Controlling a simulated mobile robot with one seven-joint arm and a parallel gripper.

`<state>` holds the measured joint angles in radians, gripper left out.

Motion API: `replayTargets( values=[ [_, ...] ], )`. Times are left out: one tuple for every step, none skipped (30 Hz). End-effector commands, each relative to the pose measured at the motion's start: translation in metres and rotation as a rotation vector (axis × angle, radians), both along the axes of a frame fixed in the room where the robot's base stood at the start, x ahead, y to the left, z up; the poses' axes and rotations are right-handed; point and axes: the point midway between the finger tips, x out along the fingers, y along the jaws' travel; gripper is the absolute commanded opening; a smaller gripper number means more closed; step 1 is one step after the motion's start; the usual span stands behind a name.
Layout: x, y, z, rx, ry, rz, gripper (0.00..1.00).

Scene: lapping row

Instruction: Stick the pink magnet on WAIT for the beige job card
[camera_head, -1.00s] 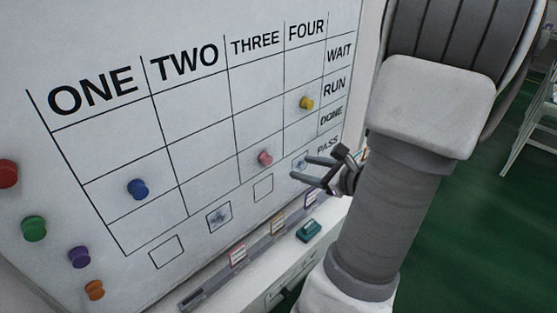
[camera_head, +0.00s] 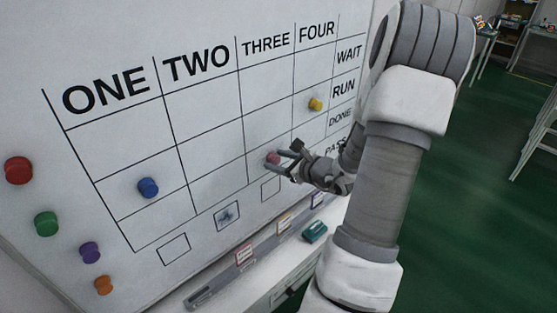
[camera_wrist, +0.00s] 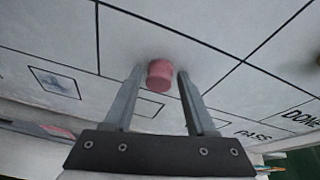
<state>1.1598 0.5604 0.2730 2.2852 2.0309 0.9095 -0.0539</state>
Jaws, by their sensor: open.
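The pink magnet (camera_head: 273,158) is on the whiteboard in column THREE, in the DONE row, partly covered by my gripper. In the wrist view the pink magnet (camera_wrist: 160,76) sits between the two open fingers, with a gap on each side. My gripper (camera_head: 281,160) is open at the board. The WAIT label (camera_head: 349,51) marks the top row at the right edge of the grid. A beige-looking card (camera_head: 284,223) stands on the ledge below the board; its details are too small to read.
A yellow magnet (camera_head: 315,104) is in column FOUR and a blue magnet (camera_head: 148,187) in column ONE, both in the RUN row. Spare magnets, including a red one (camera_head: 18,170), line the left side. A teal eraser-like block (camera_head: 315,232) lies by the ledge (camera_head: 215,288).

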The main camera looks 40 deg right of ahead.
Motion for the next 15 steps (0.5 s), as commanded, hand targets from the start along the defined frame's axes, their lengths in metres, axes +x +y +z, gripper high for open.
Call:
replayTargets(
  values=[
    [0.0001,0.0,0.0,0.0,0.0,0.0,0.56],
    [0.0001,0.0,0.0,0.0,0.0,0.0,0.56],
    [0.0,0.0,0.0001,0.0,0.0,0.0,0.56],
    [0.0,-0.0001,0.0002,0.0,0.0,0.0,0.56],
    [0.0,-0.0001,0.0002,-0.001,0.0,0.0,0.55],
    [-0.0001,-0.0001,0.0002,-0.001,0.0,0.0,0.47],
    [-0.0001,-0.0002,0.0002,-0.001,0.0,0.0,0.42],
    [-0.0002,-0.0002,0.0003,-0.001,0.0,0.0,0.37],
    [-0.0002,-0.0002,0.0003,-0.001,0.0,0.0,0.29],
    [-0.0002,-0.0002,0.0003,-0.001,0.0,0.0,0.24],
    [-0.0002,-0.0002,0.0003,-0.001,0.0,0.0,0.19],
    [-0.0003,-0.0002,0.0003,-0.001,0.0,0.0,0.11],
    [-0.0003,-0.0002,0.0003,-0.001,0.0,0.0,0.06],
    [-0.0003,-0.0003,0.0003,-0.001,0.0,0.0,0.01],
    [-0.0003,-0.0003,0.0003,-0.001,0.0,0.0,0.0]
  ],
)
